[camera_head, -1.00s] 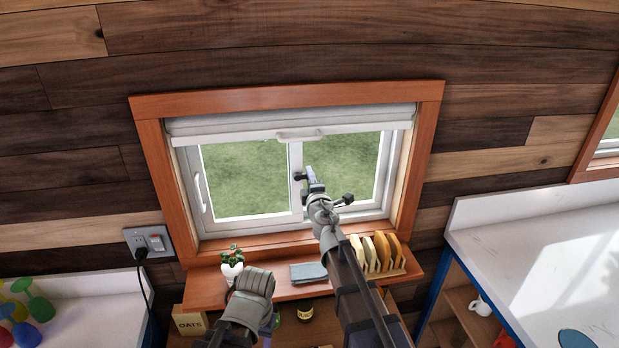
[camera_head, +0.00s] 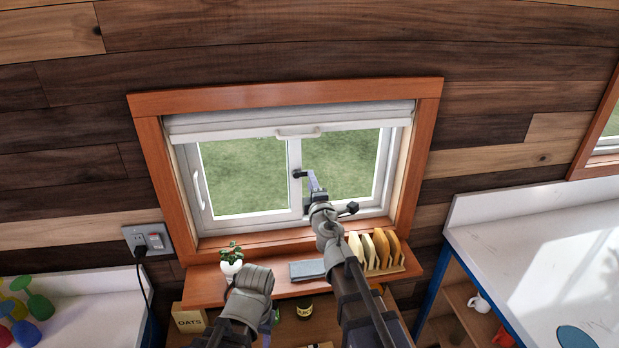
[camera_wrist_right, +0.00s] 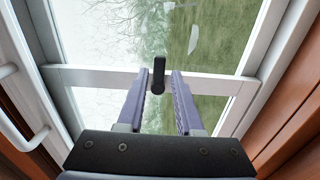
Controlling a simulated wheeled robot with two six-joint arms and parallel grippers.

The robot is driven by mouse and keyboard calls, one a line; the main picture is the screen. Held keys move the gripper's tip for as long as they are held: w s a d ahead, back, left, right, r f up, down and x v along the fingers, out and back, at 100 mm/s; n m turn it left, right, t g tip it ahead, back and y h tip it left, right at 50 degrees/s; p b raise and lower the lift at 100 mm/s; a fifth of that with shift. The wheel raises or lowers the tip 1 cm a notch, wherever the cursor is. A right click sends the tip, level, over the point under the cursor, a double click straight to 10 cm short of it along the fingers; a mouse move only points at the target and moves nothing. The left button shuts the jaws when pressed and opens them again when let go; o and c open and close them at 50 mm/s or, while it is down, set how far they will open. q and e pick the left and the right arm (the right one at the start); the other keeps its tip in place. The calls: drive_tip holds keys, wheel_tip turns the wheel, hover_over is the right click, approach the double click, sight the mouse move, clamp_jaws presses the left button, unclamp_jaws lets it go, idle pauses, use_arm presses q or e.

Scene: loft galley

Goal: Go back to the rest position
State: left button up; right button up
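My right gripper (camera_head: 316,183) is raised in front of the window, close to the dark window handle (camera_head: 299,174) on the white middle bar. In the right wrist view my right gripper's purple fingers (camera_wrist_right: 161,82) stand apart with nothing held. The dark handle (camera_wrist_right: 159,72) shows in line with the gap, beyond the fingertips. My left arm reaches in low at the left of the sill; its gripper (camera_head: 268,325) is mostly hidden behind its own wrist, so its opening cannot be made out.
The wooden sill (camera_head: 205,288) holds a potted plant (camera_head: 231,262), a grey-blue cloth (camera_head: 307,270) and a rack with bread-like slices (camera_head: 377,250). A shelf below holds an oats box (camera_head: 189,319) and a dark jar (camera_head: 304,308). White counters (camera_head: 540,240) stand on both sides.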

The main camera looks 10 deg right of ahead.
drive_tip(key=s, duration=0.3)
drive_tip(key=shift+w, duration=0.1)
drive_tip(key=s+d+f+m+g+h+b, duration=0.1)
drive_tip(key=s+f+m+g+h, duration=0.1)
drive_tip(key=s+f+m+g, duration=0.1)
drive_tip(key=s+d+f+m+g+h+b, duration=0.1)
drive_tip(key=s+f+m+g+h, duration=0.1)
drive_tip(key=s+f+m, duration=0.2)
drive_tip(key=s+d+f+m+g+h+b, duration=0.1)
drive_tip(key=s+f+m+g, duration=0.2)
drive_tip(key=f, duration=0.6)
drive_tip(key=shift+s+d+m+g+h, duration=0.1)
drive_tip(key=shift+d+m+g+h, duration=0.1)
drive_tip(key=shift+m, duration=0.45)
drive_tip(key=shift+s+d+m+g+h, duration=0.1)
drive_tip(key=shift+d+m+h, duration=0.1)
drive_tip(key=shift+m, duration=0.45)
drive_tip(key=s+a+f+g+y, duration=0.1)
drive_tip(key=s+a+f+g, duration=0.2)
drive_tip(key=s, duration=0.3)
drive_tip(key=s+a+f+m+g+y+b, duration=0.1)
drive_tip(key=s+a+f+g, duration=0.2)
drive_tip(key=s, duration=0.4)
drive_tip(key=s+a+f+g+y+b, duration=0.1)
drive_tip(key=s+a+f+g+y, duration=0.1)
drive_tip(key=s, duration=0.4)
wheel_tip(320, 180, down, 3)
drive_tip(key=shift+s+a+r+m+g, duration=0.15)
drive_tip(key=shift+a+m+g, duration=0.25)
drive_tip(key=shift+a+g, duration=0.5)
